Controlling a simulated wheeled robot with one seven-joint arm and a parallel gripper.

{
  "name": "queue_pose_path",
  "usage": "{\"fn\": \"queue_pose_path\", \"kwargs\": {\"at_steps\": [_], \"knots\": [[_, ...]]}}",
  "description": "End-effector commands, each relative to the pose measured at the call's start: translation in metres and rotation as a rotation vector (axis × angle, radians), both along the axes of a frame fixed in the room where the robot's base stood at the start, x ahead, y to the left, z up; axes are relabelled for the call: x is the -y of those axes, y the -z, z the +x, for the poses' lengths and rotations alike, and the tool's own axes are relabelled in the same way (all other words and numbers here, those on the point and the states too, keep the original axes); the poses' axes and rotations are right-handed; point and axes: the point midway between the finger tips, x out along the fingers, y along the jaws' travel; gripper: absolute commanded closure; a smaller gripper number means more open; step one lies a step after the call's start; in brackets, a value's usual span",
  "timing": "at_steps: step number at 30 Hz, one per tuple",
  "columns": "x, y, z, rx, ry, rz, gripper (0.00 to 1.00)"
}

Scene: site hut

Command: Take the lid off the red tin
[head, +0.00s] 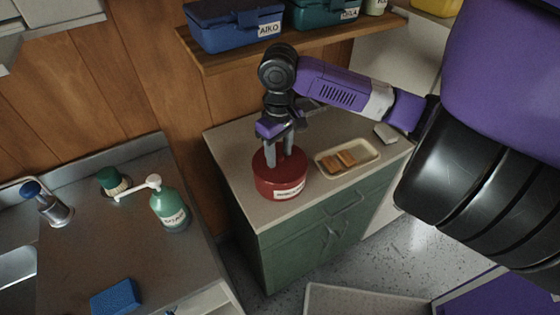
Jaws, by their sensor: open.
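The red tin (281,187) stands upright near the left front of the green cabinet's top, with a white label on its front. Its darker red lid (263,168) appears to be on it. My gripper (279,165) points down over the lid, its two grey fingers open and spread across the middle. The fingertips are at or just above the lid's top. I cannot tell whether they touch it. The fingers and wrist hide part of the lid's centre and far edge.
A cream tray (327,172) with brown pieces (340,160) sits right of the tin. A shelf (310,52) with blue (235,30) and teal boxes is above. Left is a counter (100,240) with a green pump bottle (170,212) and a blue sponge (115,296).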

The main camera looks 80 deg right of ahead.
Motion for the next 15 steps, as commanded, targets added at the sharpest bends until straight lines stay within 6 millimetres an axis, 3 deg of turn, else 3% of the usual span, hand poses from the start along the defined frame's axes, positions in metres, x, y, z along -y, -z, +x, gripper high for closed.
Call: {"fn": "queue_pose_path", "kwargs": {"at_steps": [4,11,15], "knots": [[-0.0001,0.0001,0.0002,0.0,0.0,0.0,0.55],[-0.0003,-0.0002,0.0003,0.0,-0.001,0.0,0.99],[-0.0002,-0.0003,0.0003,0.0,-0.001,0.0,1.0]]}}
